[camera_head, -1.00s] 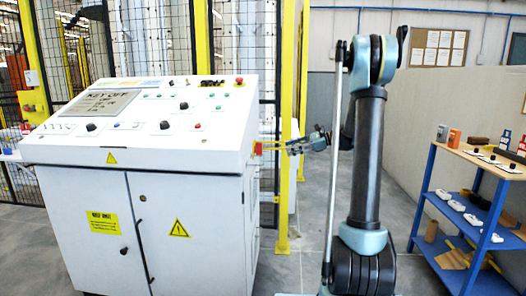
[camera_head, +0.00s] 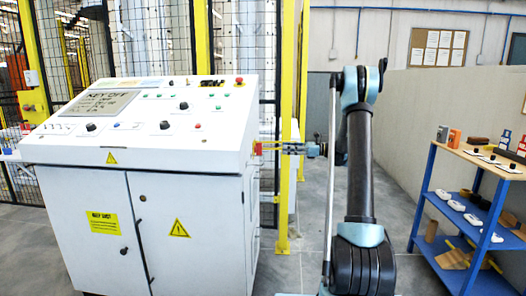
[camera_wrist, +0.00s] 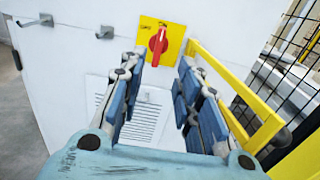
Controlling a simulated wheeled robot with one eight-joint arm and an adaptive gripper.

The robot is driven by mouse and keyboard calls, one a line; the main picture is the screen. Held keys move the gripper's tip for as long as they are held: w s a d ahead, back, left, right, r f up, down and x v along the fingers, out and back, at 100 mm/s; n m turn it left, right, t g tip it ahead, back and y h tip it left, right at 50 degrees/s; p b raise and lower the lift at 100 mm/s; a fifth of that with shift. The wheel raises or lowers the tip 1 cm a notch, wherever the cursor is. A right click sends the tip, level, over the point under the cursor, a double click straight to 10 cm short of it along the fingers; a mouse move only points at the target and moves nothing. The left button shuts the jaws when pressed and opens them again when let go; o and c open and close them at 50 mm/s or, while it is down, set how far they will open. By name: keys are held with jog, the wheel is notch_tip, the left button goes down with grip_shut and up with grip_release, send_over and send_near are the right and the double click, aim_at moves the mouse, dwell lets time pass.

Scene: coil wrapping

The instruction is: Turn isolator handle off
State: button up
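The isolator handle (camera_wrist: 158,43) is red and sits on a square yellow plate (camera_wrist: 174,30) on the white cabinet's side wall. It stands roughly upright in the wrist view. In the head view the isolator (camera_head: 258,148) shows edge-on at the cabinet's right side. My gripper (camera_wrist: 162,68) is open, its blue-padded fingers spread to the left and right just below the plate in the picture, with nothing between them. In the head view my gripper (camera_head: 281,148) points level to the left at the isolator, close to it. I cannot tell the exact gap to the handle.
The white control cabinet (camera_head: 200,225) carries a sloped panel with buttons. A yellow post (camera_head: 284,215) stands beside my gripper, and a yellow bracket (camera_wrist: 235,80) juts out right of the plate. A blue shelf (camera_head: 450,210) stands at right.

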aim_at(258, 149)
jog(key=a, duration=1.2)
jog(key=shift+w+a, duration=0.2)
jog(key=shift+a, duration=0.2)
grip_shut()
